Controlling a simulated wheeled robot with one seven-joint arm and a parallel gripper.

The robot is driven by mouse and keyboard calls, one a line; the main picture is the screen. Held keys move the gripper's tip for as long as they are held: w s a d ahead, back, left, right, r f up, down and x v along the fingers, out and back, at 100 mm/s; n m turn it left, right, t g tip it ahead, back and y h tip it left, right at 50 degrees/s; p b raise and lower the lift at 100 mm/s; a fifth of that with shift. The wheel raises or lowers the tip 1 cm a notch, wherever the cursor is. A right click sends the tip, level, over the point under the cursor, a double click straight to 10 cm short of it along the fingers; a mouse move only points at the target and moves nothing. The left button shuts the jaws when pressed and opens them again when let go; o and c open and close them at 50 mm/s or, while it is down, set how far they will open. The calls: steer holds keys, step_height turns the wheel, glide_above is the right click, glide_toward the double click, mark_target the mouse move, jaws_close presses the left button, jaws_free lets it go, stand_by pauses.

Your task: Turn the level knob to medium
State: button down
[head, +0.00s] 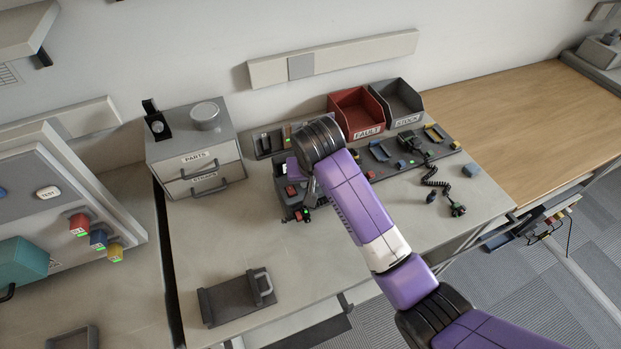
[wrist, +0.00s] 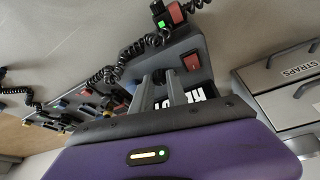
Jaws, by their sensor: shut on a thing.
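A dark grey unit (wrist: 205,48) with a red button (wrist: 191,62) and a partly covered white label lies under my gripper (wrist: 163,78) in the wrist view. My fingers reach down onto its face and are shut on a small part between them, which fits the level knob. The knob itself is hidden by the fingers, so its setting cannot be read. In the head view my purple arm and wrist hide most of the unit (head: 290,196) and the fingertips.
A red FAULT bin (head: 352,111) and grey STOCK bin (head: 397,103) stand behind. A grey drawer cabinet (head: 194,150) is at the left. Coiled cords and a handset (wrist: 172,14) lie close to the unit. A handled grey tray (head: 236,298) sits in front; the bench around it is clear.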

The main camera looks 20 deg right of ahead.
steer(key=c, duration=1.3)
jaws_free()
steer(key=shift+r, duration=0.1)
steer(key=v, duration=0.7)
steer(key=shift+s+r+b, duration=0.2)
steer(key=shift+r+b, duration=0.1)
